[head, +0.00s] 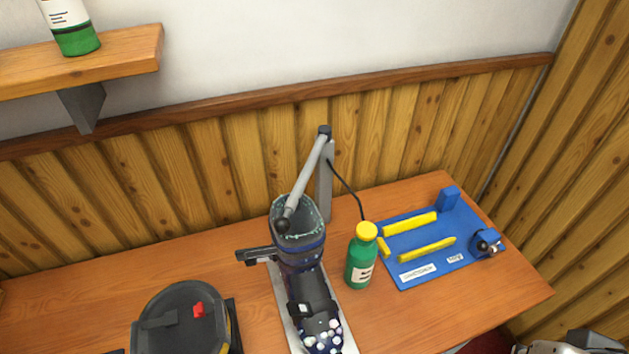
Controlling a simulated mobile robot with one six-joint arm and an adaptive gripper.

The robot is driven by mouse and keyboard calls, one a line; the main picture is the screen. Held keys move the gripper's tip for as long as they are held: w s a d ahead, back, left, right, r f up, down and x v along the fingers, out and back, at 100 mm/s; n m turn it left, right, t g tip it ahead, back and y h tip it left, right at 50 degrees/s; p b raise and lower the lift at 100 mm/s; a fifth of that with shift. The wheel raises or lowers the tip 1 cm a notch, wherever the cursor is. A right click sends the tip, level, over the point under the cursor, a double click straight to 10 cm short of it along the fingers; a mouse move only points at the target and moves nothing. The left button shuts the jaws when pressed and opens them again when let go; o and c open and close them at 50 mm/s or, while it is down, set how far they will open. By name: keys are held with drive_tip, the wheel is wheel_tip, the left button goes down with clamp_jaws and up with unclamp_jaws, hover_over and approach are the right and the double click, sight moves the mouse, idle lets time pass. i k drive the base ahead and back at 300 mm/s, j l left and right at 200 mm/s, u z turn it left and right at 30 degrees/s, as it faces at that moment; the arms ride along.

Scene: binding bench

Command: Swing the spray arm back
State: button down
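The spray arm (305,178) is a grey bar hinged at the top of an upright grey post (325,190) behind the boot. It slants down toward the front left and ends in a black knob (282,224). The knob appears over the opening of the dark boot (300,262); whether it touches the boot cannot be told. A thin black hose (347,187) runs from the post down toward the green bottle.
A green bottle with a yellow cap (360,270) stands right of the boot. A blue mat (440,265) with yellow bars lies further right. A round black device (180,318) sits front left. A wooden shelf (120,50) juts out upper left. The bench (130,265) is clear behind the device.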

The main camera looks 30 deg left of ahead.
sight(281, 225)
drive_tip(key=k+j+u, duration=0.1)
drive_tip(key=u, duration=1.55)
